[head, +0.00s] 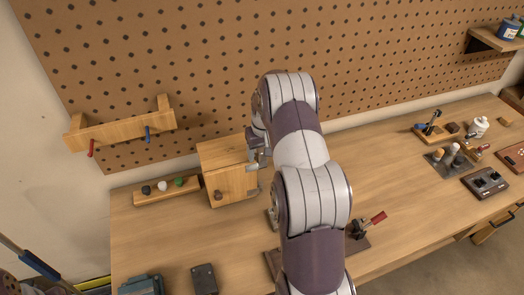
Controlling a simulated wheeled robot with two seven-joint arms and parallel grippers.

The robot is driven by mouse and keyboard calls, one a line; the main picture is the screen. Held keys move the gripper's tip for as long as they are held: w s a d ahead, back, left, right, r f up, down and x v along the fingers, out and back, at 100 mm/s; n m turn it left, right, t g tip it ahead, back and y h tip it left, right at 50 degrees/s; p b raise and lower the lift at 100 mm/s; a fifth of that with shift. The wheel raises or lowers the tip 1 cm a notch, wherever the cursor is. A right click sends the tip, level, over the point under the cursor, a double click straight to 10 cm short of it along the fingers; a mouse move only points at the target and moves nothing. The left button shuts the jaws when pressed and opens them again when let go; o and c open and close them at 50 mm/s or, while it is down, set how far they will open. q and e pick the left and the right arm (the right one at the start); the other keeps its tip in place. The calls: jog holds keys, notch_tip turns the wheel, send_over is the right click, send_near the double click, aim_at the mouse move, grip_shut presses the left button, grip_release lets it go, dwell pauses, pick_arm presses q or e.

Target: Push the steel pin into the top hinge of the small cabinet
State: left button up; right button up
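The small cabinet (228,184) is a light wooden box with a dark round knob, standing on the workbench against the pegboard. A small grey metal piece (253,168), which looks like the top hinge, shows at the cabinet's upper right edge. My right arm reaches over the bench, and my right gripper (257,153) is at that upper right corner, close to the metal piece. The gripper is small and partly hidden by the arm, so I cannot tell its opening or whether it touches the hinge. I cannot make out the steel pin. My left gripper is out of view.
A red-handled clamp (362,229) stands right of my arm. More tools (451,160) sit at the far right. The bench between them is clear.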

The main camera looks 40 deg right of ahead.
jog(key=r+b, duration=0.1)
jog(key=r, duration=0.2)
jog(key=r+b, duration=0.1)
jog(key=r, duration=0.2)
jog(key=s+r+b, duration=0.1)
jog(key=r, duration=0.2)
jog(key=shift+s+a+r+b, duration=0.1)
jog(key=shift+a+r+b, duration=0.1)
jog(key=shift+r+b, duration=0.2)
notch_tip(320, 180, up, 3)
jog(key=shift+s+f+p, duration=0.1)
jog(key=shift+s+p, duration=0.05)
jog(key=shift+p, duration=1.05)
